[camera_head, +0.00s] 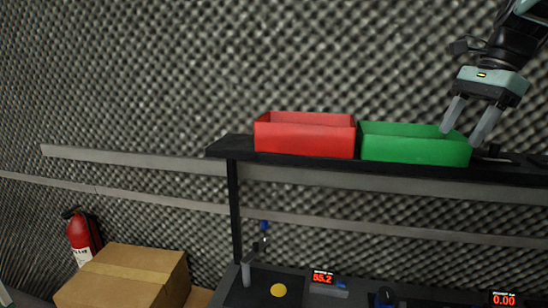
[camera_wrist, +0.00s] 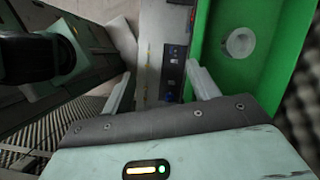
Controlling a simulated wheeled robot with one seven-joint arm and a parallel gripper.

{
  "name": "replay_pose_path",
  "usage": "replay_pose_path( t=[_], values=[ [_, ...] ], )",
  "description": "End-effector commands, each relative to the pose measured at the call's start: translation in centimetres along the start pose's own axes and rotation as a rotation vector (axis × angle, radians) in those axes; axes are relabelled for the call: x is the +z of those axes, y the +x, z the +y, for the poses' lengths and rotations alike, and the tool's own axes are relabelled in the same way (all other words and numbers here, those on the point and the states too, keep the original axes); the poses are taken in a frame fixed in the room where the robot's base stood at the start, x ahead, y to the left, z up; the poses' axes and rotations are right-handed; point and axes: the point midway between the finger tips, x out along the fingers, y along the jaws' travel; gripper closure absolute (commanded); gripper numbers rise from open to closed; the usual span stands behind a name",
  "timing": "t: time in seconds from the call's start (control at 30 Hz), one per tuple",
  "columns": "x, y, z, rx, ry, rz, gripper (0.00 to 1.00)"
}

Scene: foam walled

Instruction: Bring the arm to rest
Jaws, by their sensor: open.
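My gripper (camera_head: 460,138) is at the upper right in the head view, pointing down with its fingers spread. Its fingertips overlap the right end of the green bin (camera_head: 405,150) in the picture. In the wrist view my gripper (camera_wrist: 160,72) has nothing between its fingers. There the green bin (camera_wrist: 212,22) lies just right of the right finger, and a round whitish object (camera_wrist: 240,43) sits inside it.
The green bin stands on a dark shelf (camera_head: 225,148) beside a red bin (camera_head: 305,138). A cardboard box (camera_head: 120,278) and a fire extinguisher (camera_head: 82,238) are at left. Foam walls stand behind.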

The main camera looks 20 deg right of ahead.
Motion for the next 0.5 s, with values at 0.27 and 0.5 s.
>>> replay_pose_path(
  t=[0.27, 0.5],
  values=[
    [5.7, 9.2, -0.3, 0.081, -0.388, 0.029, 0.40],
    [14.2, 22.9, 4.4, 0.208, -1.060, 0.062, 0.40]
  ],
)
